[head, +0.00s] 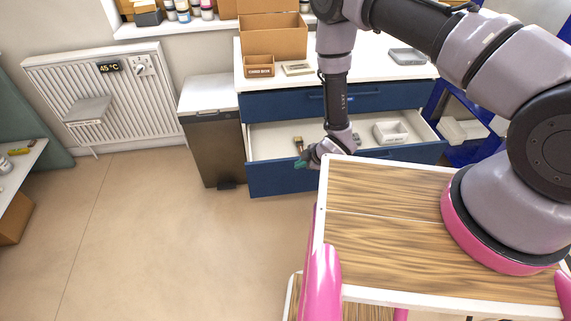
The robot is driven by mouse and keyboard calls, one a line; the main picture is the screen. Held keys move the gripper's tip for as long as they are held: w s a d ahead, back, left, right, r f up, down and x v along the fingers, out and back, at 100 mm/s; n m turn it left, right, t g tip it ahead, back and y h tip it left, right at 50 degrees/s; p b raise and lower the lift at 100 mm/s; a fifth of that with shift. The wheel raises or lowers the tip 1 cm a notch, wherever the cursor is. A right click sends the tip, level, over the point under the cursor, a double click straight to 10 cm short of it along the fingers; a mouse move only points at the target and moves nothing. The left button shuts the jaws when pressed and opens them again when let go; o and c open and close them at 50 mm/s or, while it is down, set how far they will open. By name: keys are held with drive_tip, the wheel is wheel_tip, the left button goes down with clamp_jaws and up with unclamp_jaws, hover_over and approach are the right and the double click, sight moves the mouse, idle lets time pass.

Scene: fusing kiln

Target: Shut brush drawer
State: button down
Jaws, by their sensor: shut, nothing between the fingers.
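The open blue drawer (283,184) is the lower one in the blue cabinet and is pulled well out. Its white inside holds a small brown-handled brush-like item (298,143) and a white box (390,132). My gripper (304,162) hangs at the drawer's front edge, near the middle, with its fingers shut and empty. I cannot tell whether it touches the drawer front. My wrist covers part of the drawer's inside, and my wooden-topped base hides part of its front.
The upper blue drawer (290,105) is shut under a white worktop (377,62) with cardboard boxes (272,37). A dark bin (214,148) stands close to the drawer's left side. A radiator (105,95) is on the wall. The floor (170,230) at left is clear.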

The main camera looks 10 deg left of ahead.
drive_tip(key=f, duration=0.1)
approach(280, 166)
wheel_tip(280, 166, down, 4)
drive_tip(key=s, duration=0.2)
drive_tip(key=w+a, duration=0.2)
drive_tip(key=shift+w+f, duration=0.1)
drive_tip(key=shift+w, duration=0.25)
drive_tip(key=shift+w+a, duration=0.2)
drive_tip(key=shift+w, duration=0.2)
drive_tip(key=shift+w, duration=0.1)
